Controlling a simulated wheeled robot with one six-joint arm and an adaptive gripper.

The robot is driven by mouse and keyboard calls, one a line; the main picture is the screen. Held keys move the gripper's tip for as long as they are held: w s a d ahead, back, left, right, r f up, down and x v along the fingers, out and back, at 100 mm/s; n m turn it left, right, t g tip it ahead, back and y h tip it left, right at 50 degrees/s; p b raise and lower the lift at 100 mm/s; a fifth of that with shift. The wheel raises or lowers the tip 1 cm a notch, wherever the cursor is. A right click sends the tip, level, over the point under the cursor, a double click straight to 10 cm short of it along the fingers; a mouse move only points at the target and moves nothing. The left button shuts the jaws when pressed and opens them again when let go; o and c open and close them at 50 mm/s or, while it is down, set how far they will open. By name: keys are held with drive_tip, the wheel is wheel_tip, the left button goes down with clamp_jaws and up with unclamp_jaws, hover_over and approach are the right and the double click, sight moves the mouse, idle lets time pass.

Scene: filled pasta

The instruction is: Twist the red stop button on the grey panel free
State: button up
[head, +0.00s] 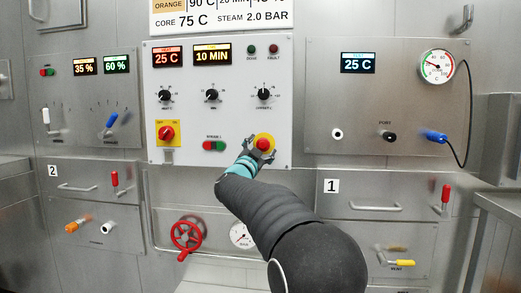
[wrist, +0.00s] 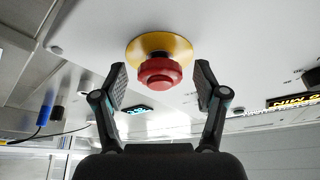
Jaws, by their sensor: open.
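The red stop button (head: 263,144) stands on a round yellow base at the lower right of the light grey panel (head: 186,124). In the wrist view the red button (wrist: 160,73) is at the upper middle, with its yellow base (wrist: 158,46) behind it. My gripper (head: 262,147) is at the button in the head view. In the wrist view its two fingers (wrist: 161,84) are open, one on each side of the button, with visible gaps between pads and button. The button's far side is hidden.
A red and yellow rotary switch (head: 167,132), a green and red rocker (head: 214,146) and black knobs (head: 212,95) are on the same panel. A red valve wheel (head: 187,234) and a dial gauge (head: 241,236) are below. A steel panel with a gauge (head: 436,66) is at right.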

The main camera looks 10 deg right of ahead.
drive_tip(key=v, duration=1.2)
